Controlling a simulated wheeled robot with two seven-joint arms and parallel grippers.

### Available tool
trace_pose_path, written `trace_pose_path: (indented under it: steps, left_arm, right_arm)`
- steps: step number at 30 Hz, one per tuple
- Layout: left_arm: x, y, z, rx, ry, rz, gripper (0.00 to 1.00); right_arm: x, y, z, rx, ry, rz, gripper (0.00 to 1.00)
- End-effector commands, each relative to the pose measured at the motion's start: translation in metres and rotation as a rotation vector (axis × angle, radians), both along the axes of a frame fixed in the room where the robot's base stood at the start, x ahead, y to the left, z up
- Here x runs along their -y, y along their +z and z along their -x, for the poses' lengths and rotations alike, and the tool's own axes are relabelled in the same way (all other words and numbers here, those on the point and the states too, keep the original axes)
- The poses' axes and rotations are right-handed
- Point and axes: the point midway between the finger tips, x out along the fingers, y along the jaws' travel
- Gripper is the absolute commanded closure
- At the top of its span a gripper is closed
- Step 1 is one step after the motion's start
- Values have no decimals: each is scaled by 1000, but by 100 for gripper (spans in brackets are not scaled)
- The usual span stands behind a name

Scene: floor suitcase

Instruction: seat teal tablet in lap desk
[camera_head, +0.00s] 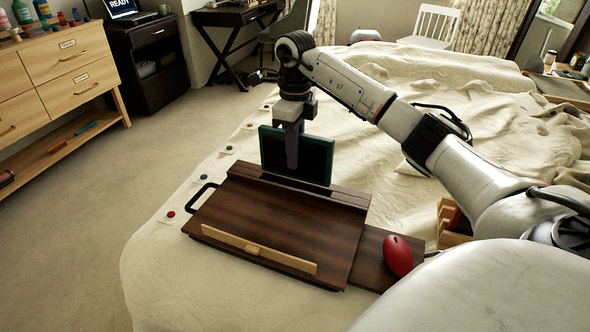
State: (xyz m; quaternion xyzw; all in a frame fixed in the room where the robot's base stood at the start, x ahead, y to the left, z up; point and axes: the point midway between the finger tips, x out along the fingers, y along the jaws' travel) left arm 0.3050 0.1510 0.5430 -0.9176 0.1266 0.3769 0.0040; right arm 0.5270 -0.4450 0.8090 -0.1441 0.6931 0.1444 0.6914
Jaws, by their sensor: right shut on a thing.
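The teal tablet (318,158) stands near upright at the back edge of the dark wooden lap desk (270,222), over its raised back ledge (345,194). My right gripper (292,160) points down and is shut on the tablet, its finger in front of the tablet's face. The tablet's lower edge is at the ledge; I cannot tell whether it sits in a slot there. The lap desk lies on the bed, with a light wooden strip (258,250) along its front and a black handle at its left. My left gripper is not in view.
A red mouse (397,256) rests on the lap desk's right extension. A wooden rack (451,225) stands to its right, partly behind my arm. Small coloured buttons lie along the bed's left edge. The rumpled bed cover (440,75) extends behind; open floor lies left.

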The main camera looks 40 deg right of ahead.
Motion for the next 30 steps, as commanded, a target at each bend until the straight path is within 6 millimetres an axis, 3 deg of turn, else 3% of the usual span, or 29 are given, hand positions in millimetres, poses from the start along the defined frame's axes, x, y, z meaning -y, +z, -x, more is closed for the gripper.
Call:
trace_pose_path:
  steps: [12,24,25,27,30]
  left_arm:
    - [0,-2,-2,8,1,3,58]
    - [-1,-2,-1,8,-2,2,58]
    - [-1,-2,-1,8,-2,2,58]
    - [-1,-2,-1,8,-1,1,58]
    - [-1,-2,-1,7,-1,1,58]
  right_arm:
    - [-1,-45,0,1,2,-2,100]
    - [0,-50,-1,3,2,0,100]
    - [0,-50,0,2,2,-1,79]
    - [0,-50,0,2,3,-1,68]
    - [0,-50,0,2,3,-1,66]
